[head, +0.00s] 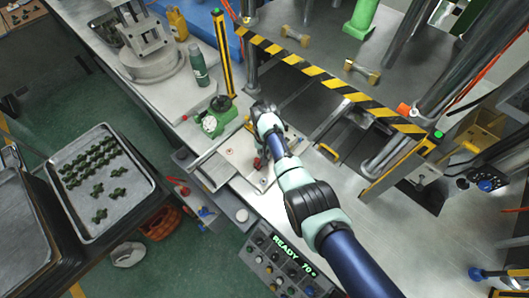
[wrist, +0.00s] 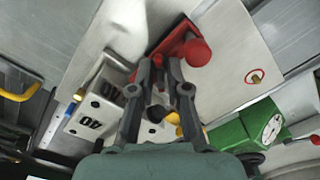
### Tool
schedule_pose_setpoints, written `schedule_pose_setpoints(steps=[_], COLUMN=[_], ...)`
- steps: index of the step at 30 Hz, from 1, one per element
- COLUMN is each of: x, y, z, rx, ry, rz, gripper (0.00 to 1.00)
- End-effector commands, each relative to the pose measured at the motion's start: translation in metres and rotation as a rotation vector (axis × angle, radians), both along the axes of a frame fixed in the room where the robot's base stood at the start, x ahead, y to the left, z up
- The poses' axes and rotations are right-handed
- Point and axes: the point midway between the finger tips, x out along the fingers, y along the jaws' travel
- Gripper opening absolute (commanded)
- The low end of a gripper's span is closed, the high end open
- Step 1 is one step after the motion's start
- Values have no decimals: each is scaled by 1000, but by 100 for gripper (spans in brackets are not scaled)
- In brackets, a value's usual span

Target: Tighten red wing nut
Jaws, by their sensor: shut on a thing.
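The red wing nut (wrist: 176,40) shows in the wrist view at the tips of my gripper (wrist: 160,66), with a round red knob (wrist: 197,52) on its right side. My gripper's two dark fingers are closed in on the red part, and their tips cover some of it. The wing nut sits over a pale metal plate (wrist: 232,50). In the head view, a small red piece (head: 257,163) shows on the pale plate beside my arm. My gripper is mostly hidden there behind my own arm links.
A green device with a dial (head: 217,118) stands left of my arm, near a green bottle (head: 199,65). A striped yellow-black bar (head: 320,78) crosses behind. A control box reading READY (head: 285,262) is in front. A tray of green pieces (head: 104,180) is at left.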

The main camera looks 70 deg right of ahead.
Motion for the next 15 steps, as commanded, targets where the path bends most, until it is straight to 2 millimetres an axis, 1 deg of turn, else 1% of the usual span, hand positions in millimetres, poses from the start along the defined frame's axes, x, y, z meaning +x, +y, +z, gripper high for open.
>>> schedule_pose_setpoints(steps=[1,9,12,15], x=[1,1,1,1], y=[-1,-1,-1,-1], z=[3,3,3,3], rx=[-2,-2,-3,-3], ry=[-1,-2,-2,-2], rz=[-41,-289,-340,-343], gripper=[0,0,0,0])
